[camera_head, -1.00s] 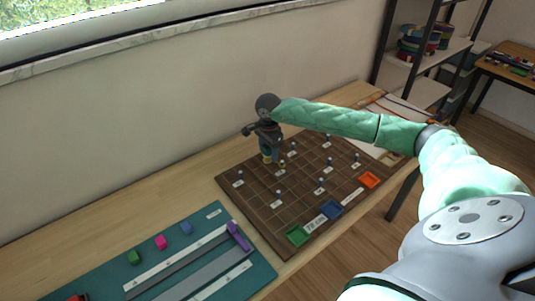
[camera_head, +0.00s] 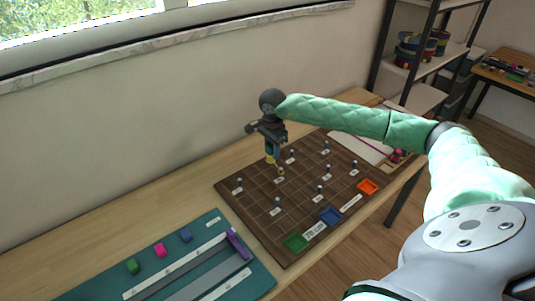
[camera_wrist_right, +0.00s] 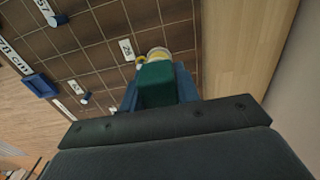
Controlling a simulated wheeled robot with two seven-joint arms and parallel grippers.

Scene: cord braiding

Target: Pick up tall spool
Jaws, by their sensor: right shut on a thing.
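My right gripper (camera_head: 269,146) points down over the back left part of the brown gridded board (camera_head: 251,206). It is shut on the tall spool, whose yellowish lower end (camera_head: 270,160) shows beneath the fingers. In the right wrist view, the blue fingers (camera_wrist_right: 157,88) stand on either side of a green block, and the spool's pale and yellow rim (camera_wrist_right: 157,53) shows beyond it. Most of the spool is hidden by the gripper. The spool's lower end appears just above the board; the exact gap is hard to tell. My left gripper is not in view.
Several small pegs with white labels stand on the board. Green (camera_head: 295,243), blue (camera_head: 331,216) and orange (camera_head: 368,186) trays line its front edge. A teal mat (camera_head: 100,287) with small blocks and a purple piece (camera_head: 237,243) lies left. The wall is close behind.

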